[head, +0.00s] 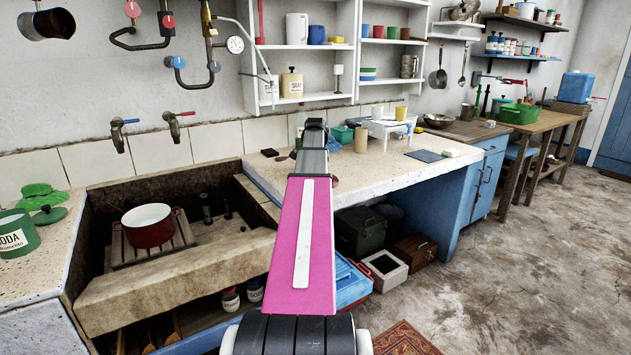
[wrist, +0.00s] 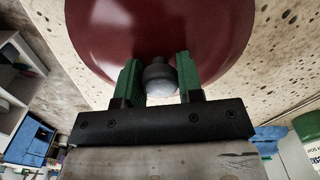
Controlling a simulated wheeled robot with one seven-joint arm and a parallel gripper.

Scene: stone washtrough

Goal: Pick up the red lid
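The red lid (wrist: 160,35) is a dark red, glossy disc that fills the top of the wrist view. Its dark round knob (wrist: 159,77) has a pale centre. My gripper (wrist: 160,80) has its two green fingers on either side of the knob, with no clear gap on either side. Whether the lid rests on the stone top or is just off it cannot be told. In the head view my arm reaches over the counter and hides the gripper and most or all of the lid.
The pale speckled counter (head: 400,165) holds a tan cup (head: 361,140), a blue-grey mat (head: 425,156) and a white box on its far side. A red pot (head: 150,232) stands on a wooden rack in the stone trough (head: 185,275) at left. Wall shelves (head: 310,70) hang behind.

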